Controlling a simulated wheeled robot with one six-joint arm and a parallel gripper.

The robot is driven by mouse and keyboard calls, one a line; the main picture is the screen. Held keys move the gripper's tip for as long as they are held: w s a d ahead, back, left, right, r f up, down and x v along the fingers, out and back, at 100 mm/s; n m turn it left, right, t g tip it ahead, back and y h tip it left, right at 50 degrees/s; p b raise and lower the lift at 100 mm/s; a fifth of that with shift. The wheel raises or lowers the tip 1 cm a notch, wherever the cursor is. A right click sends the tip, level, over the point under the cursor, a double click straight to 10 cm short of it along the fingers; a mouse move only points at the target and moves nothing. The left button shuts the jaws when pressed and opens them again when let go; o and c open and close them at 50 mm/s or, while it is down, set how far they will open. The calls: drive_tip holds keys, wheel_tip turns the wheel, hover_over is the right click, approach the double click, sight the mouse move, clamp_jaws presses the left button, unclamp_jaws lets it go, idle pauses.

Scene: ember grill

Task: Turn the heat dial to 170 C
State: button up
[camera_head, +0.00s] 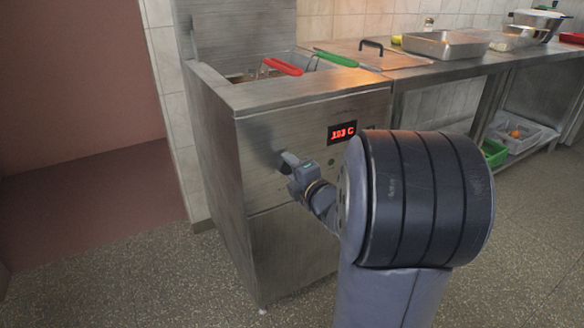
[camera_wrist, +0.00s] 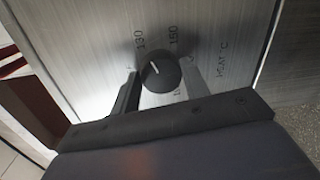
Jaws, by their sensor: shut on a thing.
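The heat dial (camera_wrist: 158,73) is a round dark knob on the brushed-steel fryer front.
Fryer baskets with a red handle (camera_head: 283,67) and a green handle (camera_head: 337,60) sit on top of the fryer. A steel counter (camera_head: 455,66) with a metal pan (camera_head: 445,44) runs to the right. The floor in front is clear.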

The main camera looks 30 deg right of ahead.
drive_tip(key=m+p, duration=0.2)
drive_tip(key=m, duration=0.5)
drive_tip(key=m+y+p, duration=0.1)
drive_tip(key=m+p, duration=0.2)
drive_tip(key=m, duration=0.4)
drive_tip(key=m+p, duration=0.2)
drive_tip(key=m, duration=0.5)
drive_tip(key=shift+f+t+y+p, duration=0.35)
drive_tip(key=shift+t+y+p, duration=0.05)
drive_tip(key=o, duration=1)
drive_tip(key=s, duration=0.7)
drive_tip(key=s+d+p, duration=0.1)
drive_tip(key=s, duration=0.2)
drive_tip(key=shift+s, duration=0.4)
